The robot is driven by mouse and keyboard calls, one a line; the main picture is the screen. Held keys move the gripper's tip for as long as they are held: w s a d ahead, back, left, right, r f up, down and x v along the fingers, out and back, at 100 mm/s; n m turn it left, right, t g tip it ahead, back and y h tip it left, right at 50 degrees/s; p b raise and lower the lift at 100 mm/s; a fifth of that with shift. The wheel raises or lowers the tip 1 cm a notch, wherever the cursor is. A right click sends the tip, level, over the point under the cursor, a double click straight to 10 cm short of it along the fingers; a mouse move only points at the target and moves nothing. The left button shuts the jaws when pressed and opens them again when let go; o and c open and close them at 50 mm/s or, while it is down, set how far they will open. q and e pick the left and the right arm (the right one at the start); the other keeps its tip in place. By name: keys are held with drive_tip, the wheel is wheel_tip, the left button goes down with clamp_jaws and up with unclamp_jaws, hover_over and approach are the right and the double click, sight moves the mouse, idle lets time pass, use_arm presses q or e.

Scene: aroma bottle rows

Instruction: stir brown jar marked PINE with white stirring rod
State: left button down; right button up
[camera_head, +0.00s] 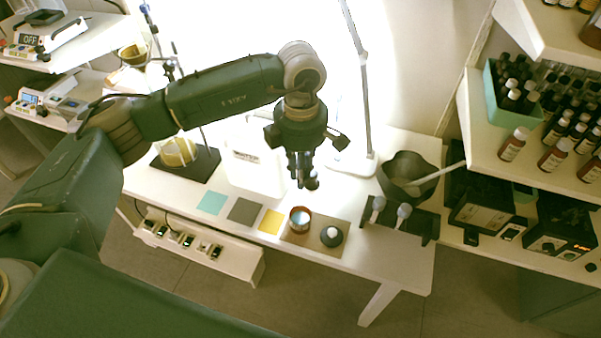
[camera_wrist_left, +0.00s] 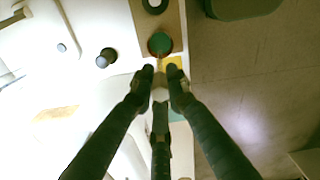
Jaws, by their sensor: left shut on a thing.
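An open brown jar (camera_head: 300,219) stands on a tan mat near the table's front edge. Its greenish inside shows in the left wrist view (camera_wrist_left: 160,43); I cannot read a PINE label. My left gripper (camera_head: 302,180) points down above the table, behind the jar. In the left wrist view, its fingers (camera_wrist_left: 161,78) are closed around a pale piece, which looks like the white stirring rod (camera_wrist_left: 160,93) seen nearly end-on. The rod's lower end is not clear, and I cannot tell whether it touches the jar. My right gripper is not in view.
A dark rack (camera_head: 420,226), a mortar (camera_head: 397,166) with pestle and a lamp (camera_head: 364,100) stand right. Shelves of bottles are further right.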

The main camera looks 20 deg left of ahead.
sight(301, 198)
use_arm(q)
drive_tip(key=shift+f, duration=0.15)
drive_tip(key=shift+f+b, duration=0.3)
drive_tip(key=shift+b, duration=0.15)
drive_tip(key=shift+f+b, duration=0.6)
wheel_tip(301, 198, down, 4)
drive_tip(key=b, duration=0.3)
drive_tip(key=shift+b, duration=0.4)
drive_tip(key=shift+f+b, duration=1.55)
drive_tip(key=shift+f, duration=0.3)
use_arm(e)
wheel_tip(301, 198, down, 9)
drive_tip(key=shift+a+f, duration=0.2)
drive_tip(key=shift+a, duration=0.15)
